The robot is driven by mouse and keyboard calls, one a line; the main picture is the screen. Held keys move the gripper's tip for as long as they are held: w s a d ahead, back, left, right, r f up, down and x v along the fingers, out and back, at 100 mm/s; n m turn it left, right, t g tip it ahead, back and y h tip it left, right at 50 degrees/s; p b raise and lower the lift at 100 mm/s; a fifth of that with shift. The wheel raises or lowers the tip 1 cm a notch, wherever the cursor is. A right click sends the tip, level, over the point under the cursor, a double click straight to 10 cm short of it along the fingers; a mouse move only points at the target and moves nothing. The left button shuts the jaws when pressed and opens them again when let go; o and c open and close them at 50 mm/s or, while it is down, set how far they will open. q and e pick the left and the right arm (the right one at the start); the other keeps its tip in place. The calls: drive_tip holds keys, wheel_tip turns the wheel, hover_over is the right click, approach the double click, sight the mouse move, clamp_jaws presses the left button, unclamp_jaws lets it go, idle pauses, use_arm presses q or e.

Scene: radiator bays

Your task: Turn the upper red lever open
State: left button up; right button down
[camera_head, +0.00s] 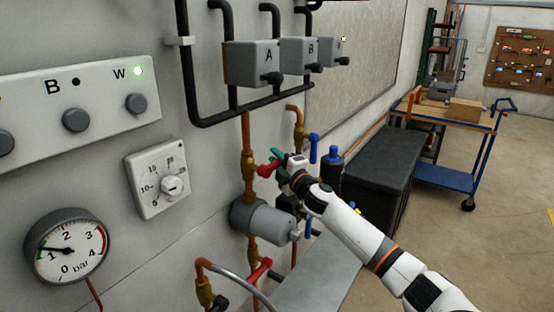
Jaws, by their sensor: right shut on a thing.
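The upper red lever (265,170) sits on a brass valve (248,165) on the copper pipe, in the middle of the head view. It points right and slightly upward from the valve. My right gripper (281,167) reaches in from the lower right and is shut on the outer end of this lever; its fingers partly hide that end. A second, lower red lever (260,270) is on the pipe below the grey cylinder (262,221). My left gripper is not in view.
A blue lever (314,148) and a small green piece (278,154) are close to my right gripper. A gauge (66,246), a dial (158,178) and a button panel (100,98) are on the left wall. A black chest (375,160) and blue trolley (445,177) stand at right.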

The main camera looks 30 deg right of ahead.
sight(249, 135)
drive_tip(key=s+a+r+n+y+b, duration=0.1)
drive_tip(key=a+r+n+y+b, duration=0.2)
drive_tip(key=n+y+b, duration=0.3)
drive_tip(key=s+a+r+n+y+b, duration=0.1)
drive_tip(key=a+r+n+y+b, duration=0.2)
drive_tip(key=n+b, duration=0.7)
drive_tip(key=shift+s+a+r+n+y+b, duration=0.4)
drive_tip(key=shift+n+y, duration=1)
drive_tip(key=shift+n, duration=2.4)
drive_tip(key=shift+w+d+r+g, duration=0.1)
drive_tip(key=shift+g, duration=0.2)
drive_tip(key=c, duration=1.3)
unclamp_jaws()
drive_tip(key=shift+o, duration=0.2)
drive_tip(key=shift+r, duration=0.1)
drive_tip(key=shift+d, duration=0.1)
